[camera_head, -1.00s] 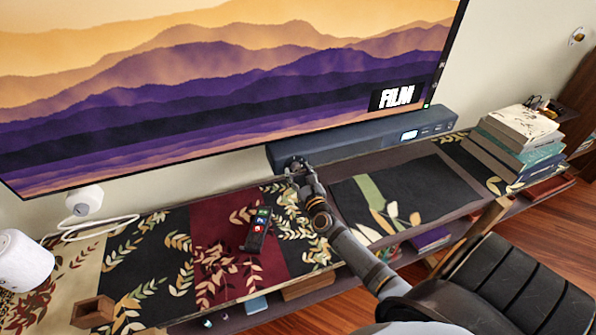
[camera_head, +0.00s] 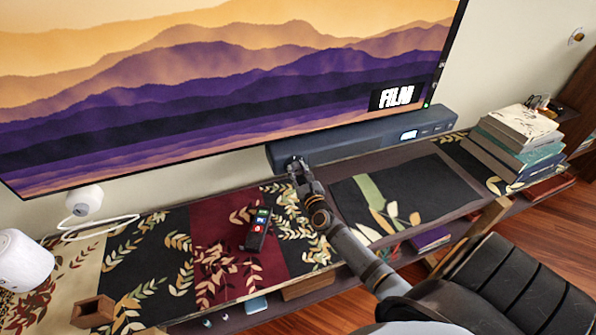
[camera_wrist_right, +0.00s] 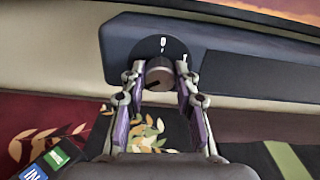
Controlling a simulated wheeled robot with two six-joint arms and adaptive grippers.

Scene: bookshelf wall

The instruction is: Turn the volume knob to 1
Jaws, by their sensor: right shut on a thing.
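The volume knob (camera_wrist_right: 159,73) is a round, brownish-grey dial with a dark pointer mark on its face. It sits at the left end of the dark soundbar (camera_head: 345,143) under the screen. In the head view my right gripper (camera_head: 296,166) covers the knob. My left gripper is not in view.
A large screen (camera_head: 230,80) stands behind the soundbar. On the shelf are a black remote (camera_head: 257,231), a white cylinder (camera_head: 24,261) and a small wooden box (camera_head: 93,312). Stacked books (camera_head: 515,140) stand at the right.

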